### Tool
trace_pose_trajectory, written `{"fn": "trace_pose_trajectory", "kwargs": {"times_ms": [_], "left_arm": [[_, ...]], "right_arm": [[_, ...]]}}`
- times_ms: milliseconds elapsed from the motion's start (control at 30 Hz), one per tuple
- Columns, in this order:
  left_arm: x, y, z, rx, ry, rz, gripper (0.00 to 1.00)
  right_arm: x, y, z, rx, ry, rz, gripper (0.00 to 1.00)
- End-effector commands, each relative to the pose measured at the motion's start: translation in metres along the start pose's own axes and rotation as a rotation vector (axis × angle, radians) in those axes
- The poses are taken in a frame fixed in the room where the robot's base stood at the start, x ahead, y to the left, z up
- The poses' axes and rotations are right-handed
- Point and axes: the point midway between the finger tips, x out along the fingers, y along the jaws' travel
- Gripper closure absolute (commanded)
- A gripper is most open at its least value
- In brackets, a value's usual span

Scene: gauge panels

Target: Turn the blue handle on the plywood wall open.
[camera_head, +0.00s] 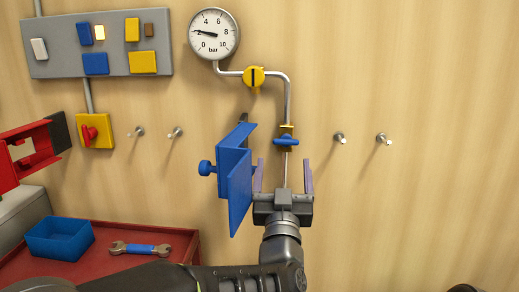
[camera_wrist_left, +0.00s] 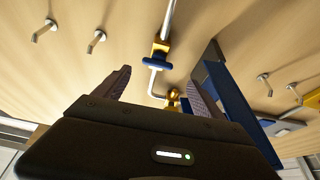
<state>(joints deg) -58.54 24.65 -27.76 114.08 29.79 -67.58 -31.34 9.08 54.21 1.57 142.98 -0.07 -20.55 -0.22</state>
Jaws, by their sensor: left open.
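The blue handle (camera_head: 287,141) sits on a small yellow valve body on a thin vertical pipe against the plywood wall (camera_head: 430,80). The handle lies crosswise to the pipe. It also shows in the left wrist view (camera_wrist_left: 157,62), beyond the fingertips. My left gripper (camera_head: 283,172) is open and empty just below the handle, its two fingers pointing up on either side of the pipe line. The fingers look apart from the handle; the exact depth gap is hard to tell. In the left wrist view the gripper (camera_wrist_left: 160,77) also shows open. My right gripper is not in view.
A blue angled plate (camera_head: 238,180) with a round knob stands out close left of my left gripper. A yellow valve (camera_head: 254,77) and a gauge (camera_head: 214,33) are above. Pegs (camera_head: 340,138) flank the pipe. A red bench (camera_head: 180,246) holds a blue bin (camera_head: 60,239) and wrench (camera_head: 141,249).

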Motion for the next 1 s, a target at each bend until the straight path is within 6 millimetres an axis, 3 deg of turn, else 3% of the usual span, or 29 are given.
{"fn": "trace_pose_trajectory", "kwargs": {"times_ms": [467, 1000], "left_arm": [[0.006, 0.002, 0.001, 0.012, -0.002, 0.004, 0.2], [0.075, 0.002, 0.002, 0.011, -0.002, 0.006, 0.2]], "right_arm": [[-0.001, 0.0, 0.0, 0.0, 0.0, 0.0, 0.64], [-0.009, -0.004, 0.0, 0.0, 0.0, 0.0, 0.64]]}}
